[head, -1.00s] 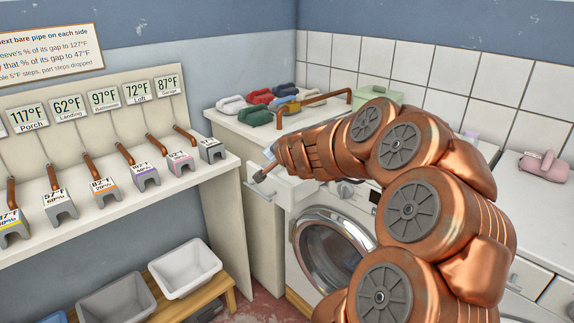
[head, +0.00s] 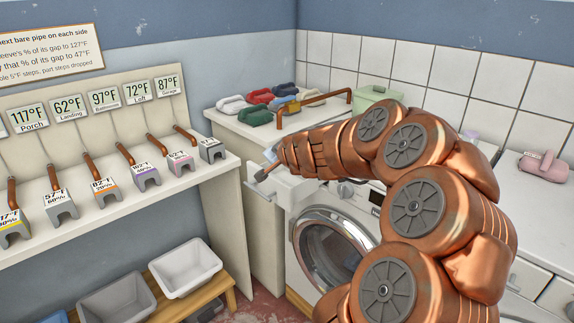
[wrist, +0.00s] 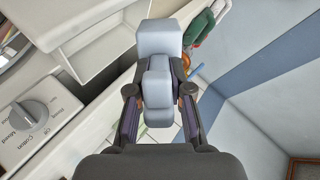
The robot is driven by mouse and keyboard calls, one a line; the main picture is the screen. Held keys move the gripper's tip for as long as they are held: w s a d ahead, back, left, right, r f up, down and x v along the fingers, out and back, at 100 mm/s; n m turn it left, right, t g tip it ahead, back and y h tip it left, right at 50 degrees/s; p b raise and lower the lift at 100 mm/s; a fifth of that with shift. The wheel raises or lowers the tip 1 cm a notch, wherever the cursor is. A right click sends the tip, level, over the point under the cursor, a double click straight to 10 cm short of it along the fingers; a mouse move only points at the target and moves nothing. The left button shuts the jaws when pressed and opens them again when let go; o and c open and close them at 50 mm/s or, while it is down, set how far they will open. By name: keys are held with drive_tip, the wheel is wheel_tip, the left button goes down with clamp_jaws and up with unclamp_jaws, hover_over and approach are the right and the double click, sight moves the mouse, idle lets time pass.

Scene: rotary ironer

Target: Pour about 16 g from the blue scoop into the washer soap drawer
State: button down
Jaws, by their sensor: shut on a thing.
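My gripper (wrist: 160,100) is shut on the pale blue scoop (wrist: 165,42), seen from behind in the wrist view. Its contents are hidden. In the head view a small pale blue part of the scoop (head: 270,155) shows at the end of my copper arm. The washer (head: 335,245) has its white soap drawer (head: 293,188) pulled out at its upper left, just below my gripper. In the wrist view the open drawer (wrist: 95,50) lies left of the scoop, which appears close beside its edge. I cannot tell whether any powder is in the drawer.
A shelf with tagged pipe stubs (head: 105,185) runs along the left. The washer's dial (wrist: 30,115) is at left in the wrist view.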

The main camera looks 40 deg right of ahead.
drive_tip(key=shift+d+f, duration=0.15)
idle(0.8)
drive_tip(key=shift+s+d+r+m+y+p, duration=0.2)
drive_tip(key=shift+d+m+y+p, duration=0.4)
drive_tip(key=shift+p, duration=1.05)
idle(0.9)
drive_tip(key=shift+s+d+r+m+y+p, duration=0.15)
drive_tip(key=shift+d+m+y+p, duration=0.25)
drive_tip(key=shift+p, duration=0.6)
drive_tip(key=shift+s+d+r+m+y+p, duration=0.1)
drive_tip(key=shift+d+m+y+p, duration=0.3)
drive_tip(key=shift+p, duration=0.6)
idle(0.6)
drive_tip(key=shift+s+d+t+p, duration=0.1)
drive_tip(key=shift+d+t+p, duration=0.3)
drive_tip(key=shift+p, duration=1)
idle(0.5)
